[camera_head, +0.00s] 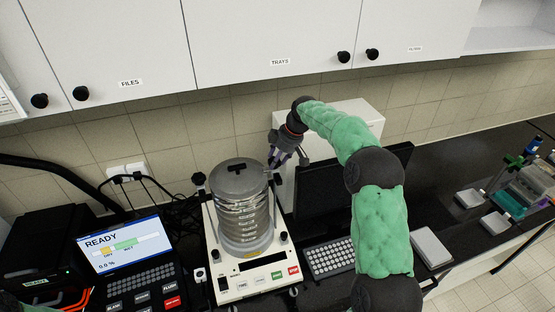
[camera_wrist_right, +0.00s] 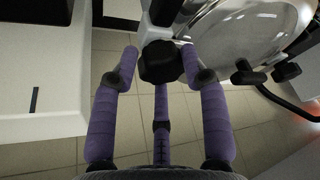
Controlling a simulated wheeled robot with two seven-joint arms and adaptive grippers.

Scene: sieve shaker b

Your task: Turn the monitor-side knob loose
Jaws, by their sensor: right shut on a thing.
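The sieve shaker (camera_head: 232,272) stands on the dark bench with a stack of round metal sieves (camera_head: 243,215) under a grey lid (camera_head: 240,178). The monitor-side knob, a black faceted one, shows in the right wrist view (camera_wrist_right: 160,62); in the head view my gripper largely hides it. My right gripper (camera_head: 272,164) reaches in at the back right of the stack. In the wrist view its purple fingers (camera_wrist_right: 160,66) are closed around the knob. Another black knob (camera_head: 199,179) stands at the left of the stack. My left gripper is not in view.
A dark monitor (camera_head: 315,195) stands right of the shaker, partly behind my right arm, with a keyboard (camera_head: 328,258) in front. A device with a READY screen (camera_head: 122,243) stands at left. White boxes (camera_head: 497,224) and a rack lie at right.

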